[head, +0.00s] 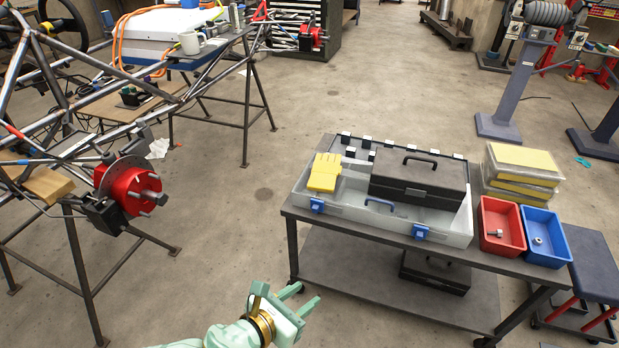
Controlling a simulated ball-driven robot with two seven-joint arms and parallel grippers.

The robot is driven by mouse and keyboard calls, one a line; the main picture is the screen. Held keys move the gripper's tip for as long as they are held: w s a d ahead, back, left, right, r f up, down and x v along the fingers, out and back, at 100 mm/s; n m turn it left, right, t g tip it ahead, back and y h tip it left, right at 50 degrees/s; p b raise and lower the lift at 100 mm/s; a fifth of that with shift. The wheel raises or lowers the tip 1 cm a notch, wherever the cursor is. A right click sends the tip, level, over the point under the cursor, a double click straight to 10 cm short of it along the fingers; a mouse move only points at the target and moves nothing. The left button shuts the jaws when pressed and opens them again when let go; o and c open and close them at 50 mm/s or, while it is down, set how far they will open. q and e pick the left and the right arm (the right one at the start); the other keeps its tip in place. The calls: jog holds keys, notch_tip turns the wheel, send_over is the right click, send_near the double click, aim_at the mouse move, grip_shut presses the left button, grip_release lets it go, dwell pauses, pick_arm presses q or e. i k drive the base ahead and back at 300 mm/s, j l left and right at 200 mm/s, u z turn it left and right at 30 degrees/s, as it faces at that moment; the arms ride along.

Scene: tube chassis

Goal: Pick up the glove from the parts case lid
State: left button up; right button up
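A yellow glove (325,172) lies at the left end of the pale, see-through parts case lid (440,237), on the cart's top. A dark toolbox (418,180) stands on the same case, to the right of the glove. My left gripper (305,297) is at the bottom middle, in front of the cart and below the glove in the picture. Its two fingers are apart with nothing between them. It is well clear of the glove. My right gripper does not show.
The cart (390,257) also holds a red bin (502,226), a blue bin (545,238) and stacked yellow-topped cases (522,160). Another dark case (435,271) sits on its lower shelf. A tube chassis (80,140) on stands fills the left. Floor between is clear.

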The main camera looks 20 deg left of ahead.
aim_at(326, 168)
jog(key=i+l+u, duration=0.1)
jog(key=u, duration=0.25)
jog(key=i+l+u, duration=0.15)
jog(key=u, duration=0.2)
jog(key=i+l+u, duration=0.15)
jog(key=u, duration=0.2)
jog(key=i+l, duration=0.2)
jog(key=l, duration=0.2)
jog(key=i+l, duration=0.15)
jog(key=l, duration=0.25)
jog(key=i+l, duration=0.2)
jog(key=l, duration=0.2)
